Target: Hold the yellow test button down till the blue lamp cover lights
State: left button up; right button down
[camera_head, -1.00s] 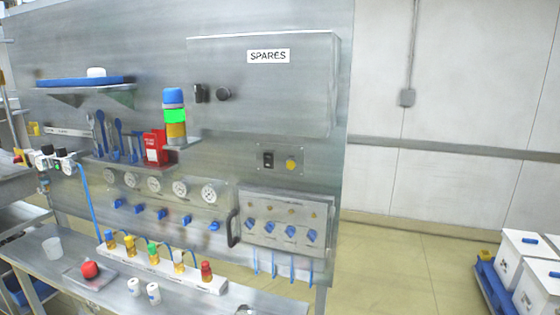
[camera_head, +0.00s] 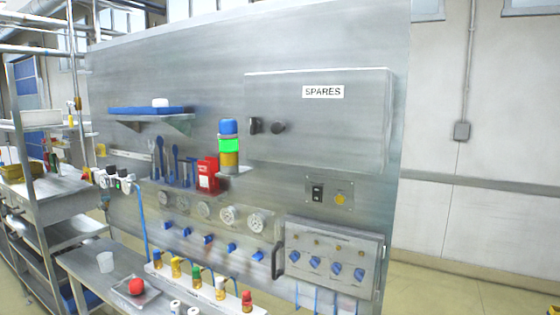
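The yellow test button (camera_head: 340,199) sits on a small grey plate on the metal panel, to the right of a black switch (camera_head: 318,193). The stack lamp (camera_head: 229,145) stands on a small bracket to the left. Its blue cover (camera_head: 228,127) is on top and looks unlit, its middle green section (camera_head: 229,146) is bright, and its bottom section is amber.
A SPARES cabinet (camera_head: 318,122) juts out above the button. A box with blue knobs (camera_head: 332,262) and a black handle sits below it. A bench (camera_head: 85,262) with a red ball-shaped knob (camera_head: 136,286) runs along the lower left. Floor to the right is clear.

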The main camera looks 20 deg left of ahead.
dwell(0.3)
pick_arm(q)
grip_shut()
dwell(1.3)
